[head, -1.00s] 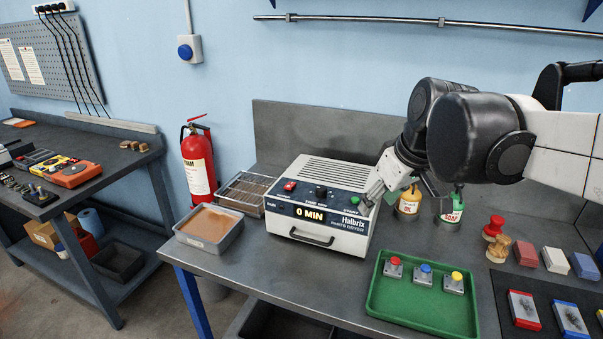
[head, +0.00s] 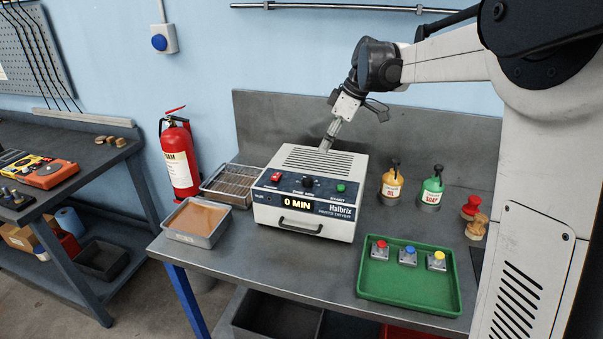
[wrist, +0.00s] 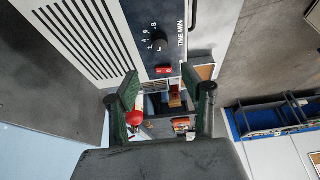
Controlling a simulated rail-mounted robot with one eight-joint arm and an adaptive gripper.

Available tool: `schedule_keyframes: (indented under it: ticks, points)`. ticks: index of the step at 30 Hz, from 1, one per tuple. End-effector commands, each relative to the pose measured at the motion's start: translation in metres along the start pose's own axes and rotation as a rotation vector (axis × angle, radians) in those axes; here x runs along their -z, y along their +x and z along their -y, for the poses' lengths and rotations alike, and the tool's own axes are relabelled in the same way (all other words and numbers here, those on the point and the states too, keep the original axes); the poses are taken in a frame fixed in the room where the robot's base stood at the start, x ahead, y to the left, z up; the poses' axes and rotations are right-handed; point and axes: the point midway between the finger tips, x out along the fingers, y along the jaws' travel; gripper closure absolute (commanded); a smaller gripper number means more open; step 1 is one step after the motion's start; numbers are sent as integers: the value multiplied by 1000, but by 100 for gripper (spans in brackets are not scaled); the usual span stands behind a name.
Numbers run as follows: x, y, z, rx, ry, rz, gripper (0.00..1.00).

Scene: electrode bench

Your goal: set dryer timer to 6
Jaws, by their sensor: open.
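The white Halbrix dryer (head: 262,217) stands on the bench, and its display (head: 298,204) reads 0 MIN. The black timer knob (head: 308,182) is in the middle of the sloped dark panel, between a red switch (head: 276,177) and a green button (head: 341,188). In the wrist view the knob (wrist: 159,46) has numbers around it, small and hard to read, beside the red switch (wrist: 163,70). My gripper (head: 325,149) is over the dryer's vented top, behind the panel. In the wrist view its two fingers (wrist: 165,95) are apart with nothing gripped; the knob lies off to the upper side of them.
A tray of brown material (head: 170,232) and a wire rack (head: 208,185) sit left of the dryer. Oil (head: 391,187) and soap (head: 432,190) bottles stand to its right. A green tray (head: 372,288) with three coloured buttons lies at front right. A fire extinguisher (head: 179,155) is behind left.

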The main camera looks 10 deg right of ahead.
Motion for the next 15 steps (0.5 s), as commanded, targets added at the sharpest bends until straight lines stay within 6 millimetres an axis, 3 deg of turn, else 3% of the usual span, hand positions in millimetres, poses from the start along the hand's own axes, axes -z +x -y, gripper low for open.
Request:
schedule_keyframes:
  ticks: [5,15]
  points:
    - [1,16,-1,2,-3,0,56]
    - [1,77,0,2,-2,0,56]
